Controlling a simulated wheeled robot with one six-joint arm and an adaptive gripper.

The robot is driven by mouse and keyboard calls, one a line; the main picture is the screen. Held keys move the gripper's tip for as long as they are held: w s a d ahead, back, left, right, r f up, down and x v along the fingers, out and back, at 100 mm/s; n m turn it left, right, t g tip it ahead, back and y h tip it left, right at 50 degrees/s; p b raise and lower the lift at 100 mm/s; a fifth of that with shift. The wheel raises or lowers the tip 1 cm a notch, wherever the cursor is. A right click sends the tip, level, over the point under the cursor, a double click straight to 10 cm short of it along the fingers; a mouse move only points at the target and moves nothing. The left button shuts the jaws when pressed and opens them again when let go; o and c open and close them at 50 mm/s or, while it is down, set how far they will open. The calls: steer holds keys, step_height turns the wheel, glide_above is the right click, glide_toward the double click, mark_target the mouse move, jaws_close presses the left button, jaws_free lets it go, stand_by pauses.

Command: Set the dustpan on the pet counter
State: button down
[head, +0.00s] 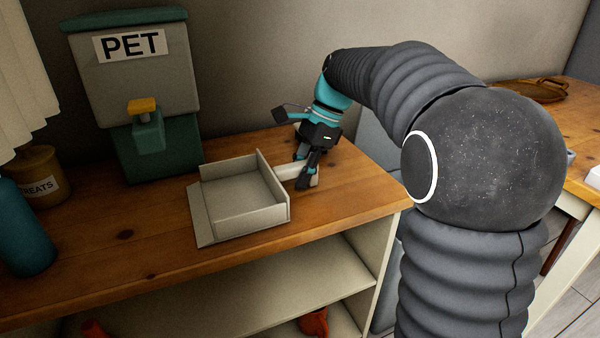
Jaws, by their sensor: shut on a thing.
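The dustpan (245,215) is a light grey open tray with raised walls and a sloped lip at its left. It is level at the wooden pet counter (350,198), in front of the PET dispenser; I cannot tell whether its underside touches the top. Its short handle points right. My gripper (306,177) is shut on the dustpan's handle, and its fingers hide part of the handle.
The PET dispenser (135,75) stands at the back left. A treats jar (37,177) and a blue bottle (22,230) stand at the left. Open shelves (290,280) lie below the counter. Another wooden table (565,125) with a brown tray (530,91) is at the right.

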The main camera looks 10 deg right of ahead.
steer(key=c, duration=0.9)
jaws_free()
steer(key=shift+f, duration=0.1)
steer(key=p+v, duration=0.1)
steer(key=v, duration=1.1)
steer(key=shift+p, duration=0.3)
steer(key=s+d+f+n+t+h, duration=0.1)
steer(key=s+f+n, duration=0.3)
steer(key=s, duration=0.4)
steer(key=s+d+f+n+t+h, duration=0.1)
steer(key=s+f+n+t+h, duration=0.1)
steer(key=s+f+n, duration=0.3)
steer(key=s+d+f+n+t+h, duration=0.1)
steer(key=s+f+n+t, duration=0.2)
steer(key=s, duration=0.9)
steer(key=shift+s+d+f+n+t, duration=0.1)
steer(key=shift+s+f+n+t, duration=0.1)
steer(key=shift+f+n, duration=0.45)
steer(key=shift+s+d+f+n+t, duration=0.1)
steer(key=shift+s+f+n+t, duration=0.1)
steer(key=shift+f+n, duration=0.5)
